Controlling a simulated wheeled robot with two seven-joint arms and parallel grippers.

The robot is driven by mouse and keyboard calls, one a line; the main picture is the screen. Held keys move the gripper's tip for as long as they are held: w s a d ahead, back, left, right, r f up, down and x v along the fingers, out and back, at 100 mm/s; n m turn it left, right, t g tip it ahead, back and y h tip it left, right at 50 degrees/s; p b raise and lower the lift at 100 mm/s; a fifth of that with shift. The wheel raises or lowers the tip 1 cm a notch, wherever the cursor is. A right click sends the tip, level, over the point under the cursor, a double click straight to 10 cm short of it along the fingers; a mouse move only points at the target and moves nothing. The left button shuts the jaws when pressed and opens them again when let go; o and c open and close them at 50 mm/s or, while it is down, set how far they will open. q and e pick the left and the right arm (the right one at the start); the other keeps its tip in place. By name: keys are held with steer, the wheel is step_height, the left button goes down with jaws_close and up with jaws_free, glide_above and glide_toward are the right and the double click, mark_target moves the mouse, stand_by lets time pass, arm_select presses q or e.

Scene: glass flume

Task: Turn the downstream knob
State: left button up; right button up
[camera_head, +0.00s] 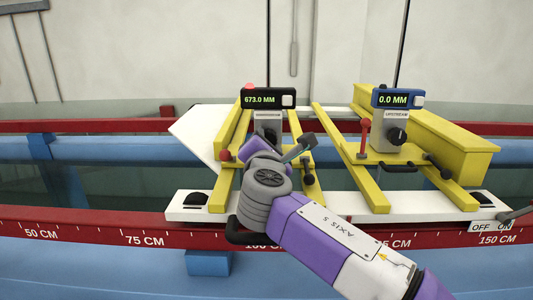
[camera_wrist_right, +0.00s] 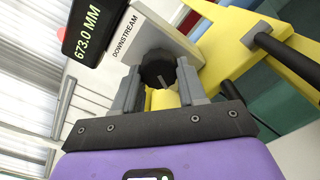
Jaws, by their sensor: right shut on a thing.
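The downstream knob (camera_wrist_right: 157,72) is round and black, on the grey block labelled DOWNSTREAM (camera_wrist_right: 150,38). In the wrist view my right gripper (camera_wrist_right: 158,82) has its two grey fingers on either side of the knob and is shut on it. The downstream display (camera_head: 262,99) reads 673.0 MM. My left gripper is not in view.
Yellow rails (camera_head: 350,155) and a red-topped lever (camera_head: 364,137) stand between the units. A red scale rail (camera_head: 100,232) runs along the front.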

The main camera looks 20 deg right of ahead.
steer(key=shift+m+b, duration=0.6)
steer(key=shift+m, duration=0.4)
steer(key=o, duration=1.1)
steer(key=shift+s+r, duration=0.1)
steer(key=shift+c, duration=0.2)
steer(key=b+v, duration=0.1)
steer(key=v, duration=0.6)
steer(key=shift+s+a, duration=0.1)
steer(key=shift+s, duration=0.2)
